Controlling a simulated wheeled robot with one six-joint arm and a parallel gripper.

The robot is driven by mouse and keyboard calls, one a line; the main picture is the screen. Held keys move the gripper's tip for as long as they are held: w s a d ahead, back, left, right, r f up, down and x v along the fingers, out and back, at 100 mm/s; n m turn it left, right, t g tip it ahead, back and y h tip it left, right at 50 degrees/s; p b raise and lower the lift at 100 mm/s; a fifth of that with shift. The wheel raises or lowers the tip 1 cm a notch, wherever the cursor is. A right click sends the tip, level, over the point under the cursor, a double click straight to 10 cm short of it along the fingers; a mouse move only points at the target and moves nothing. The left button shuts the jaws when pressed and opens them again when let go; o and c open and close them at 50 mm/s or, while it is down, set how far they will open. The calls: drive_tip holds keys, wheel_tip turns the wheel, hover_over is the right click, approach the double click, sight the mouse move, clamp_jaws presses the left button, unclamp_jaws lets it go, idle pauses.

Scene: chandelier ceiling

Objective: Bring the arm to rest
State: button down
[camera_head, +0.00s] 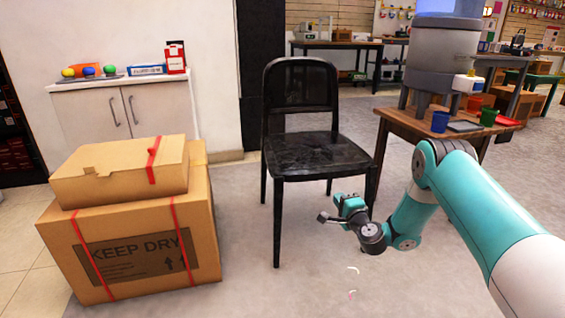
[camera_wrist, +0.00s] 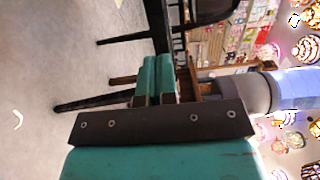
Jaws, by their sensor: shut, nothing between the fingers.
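My arm reaches in from the right of the head view, teal and white with dark joints, and bends down in front of the black chair. My gripper (camera_head: 340,198) is at its end, in front of the chair's legs and below seat height, with nothing held. In the wrist view, the two teal fingers of my gripper (camera_wrist: 158,75) lie side by side, shut and empty. That view is turned sideways, with the floor at its left.
A black chair (camera_head: 303,153) stands just behind my gripper. Taped cardboard boxes (camera_head: 130,245) are stacked at left. A wooden table (camera_head: 407,126) with a water dispenser (camera_head: 441,58), cups and a red item stands behind my arm. Small pale scraps lie on otherwise open floor.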

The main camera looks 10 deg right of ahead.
drive_tip(key=a+r+n+g+y+p, duration=0.1)
drive_tip(key=a+r+n+g+y, duration=0.2)
drive_tip(key=a+r+n+y, duration=0.65)
drive_tip(key=s+a+r+n+g+p, duration=0.2)
drive_tip(key=s+a+r+n+g, duration=0.4)
drive_tip(key=s+a+r, duration=0.55)
drive_tip(key=s+a+r+n+g+h, duration=0.1)
drive_tip(key=s+a+r+n+g, duration=0.15)
drive_tip(key=s, duration=0.45)
drive_tip(key=s+a+r+n+g+h, duration=0.1)
drive_tip(key=s+r+n+g, duration=0.2)
drive_tip(key=s, duration=0.4)
drive_tip(key=s+d+r+n+g+h+p, duration=0.1)
drive_tip(key=s+d+n+g+h, duration=0.1)
drive_tip(key=s, duration=0.7)
drive_tip(key=s+d+r+n+g+h+p, duration=0.1)
drive_tip(key=s+d+h, duration=0.1)
drive_tip(key=s, duration=0.6)
wheel_tip(320, 180, up, 38)
drive_tip(key=s+p, duration=0.1)
drive_tip(key=p, duration=3.7)
drive_tip(key=shift+d, duration=0.45)
drive_tip(key=shift+s+g, duration=0.1)
drive_tip(key=shift+g, duration=0.15)
drive_tip(key=shift+n, duration=0.3)
